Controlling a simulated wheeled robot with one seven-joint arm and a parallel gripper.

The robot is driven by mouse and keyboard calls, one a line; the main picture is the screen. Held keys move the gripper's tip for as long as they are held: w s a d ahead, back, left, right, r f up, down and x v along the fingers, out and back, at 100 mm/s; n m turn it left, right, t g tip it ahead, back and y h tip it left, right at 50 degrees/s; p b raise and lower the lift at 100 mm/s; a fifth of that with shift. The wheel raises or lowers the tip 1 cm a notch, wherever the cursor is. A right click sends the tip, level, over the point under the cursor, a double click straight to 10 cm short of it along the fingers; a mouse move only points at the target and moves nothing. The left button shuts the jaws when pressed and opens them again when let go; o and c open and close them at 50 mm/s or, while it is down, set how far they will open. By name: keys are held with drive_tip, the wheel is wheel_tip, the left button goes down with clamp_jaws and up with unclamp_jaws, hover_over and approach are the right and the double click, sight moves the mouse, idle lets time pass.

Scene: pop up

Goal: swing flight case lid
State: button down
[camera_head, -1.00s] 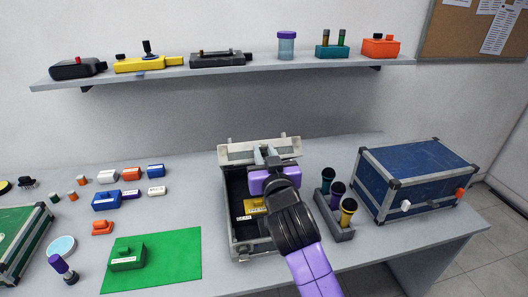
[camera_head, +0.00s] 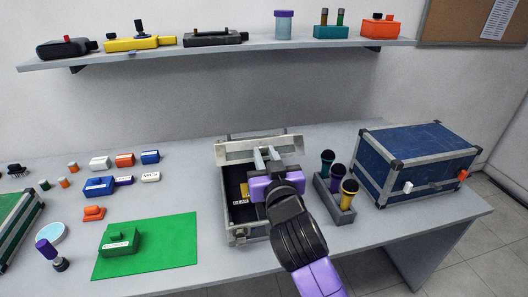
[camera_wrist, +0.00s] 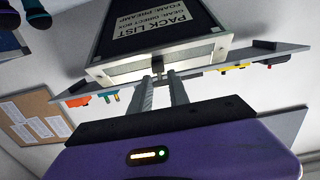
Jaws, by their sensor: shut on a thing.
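The small flight case (camera_head: 234,232) is open on the table, with a dark interior and metal edges. Its lid (camera_head: 235,153) is raised at the back, its pale rim facing me. In the wrist view the lid (camera_wrist: 120,69) shows a dark inner face with a "PACK LIST" label (camera_wrist: 150,28). My gripper (camera_head: 265,157) is over the case at the middle of the lid's rim. In the wrist view my gripper (camera_wrist: 162,75) has its two fingers close together at a small dark tab on the rim, shut on the lid there. My arm hides the case's right interior.
A yellow item (camera_head: 244,190) lies inside the case. A rack of microphones (camera_head: 334,205) stands close on the right, with a blue case (camera_head: 415,155) beyond. A green mat (camera_head: 165,250) lies left. A shelf (camera_head: 200,54) runs above the back.

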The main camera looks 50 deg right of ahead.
drive_tip(key=f+b, duration=0.1)
drive_tip(key=s+a+f+b, duration=0.1)
drive_tip(key=f, duration=0.1)
drive_tip(key=s+f+b, duration=0.1)
drive_tip(key=b, duration=0.1)
drive_tip(key=shift+s+a+f, duration=0.2)
drive_tip(key=shift+a, duration=0.1)
drive_tip(key=shift+r, duration=0.15)
drive_tip(key=s+a+f+b, duration=0.2)
drive_tip(key=s+f+b, duration=0.1)
drive_tip(key=f+b, duration=0.8)
drive_tip(key=shift+s+a+f, duration=0.15)
drive_tip(key=shift+a+f, duration=0.05)
idle(0.5)
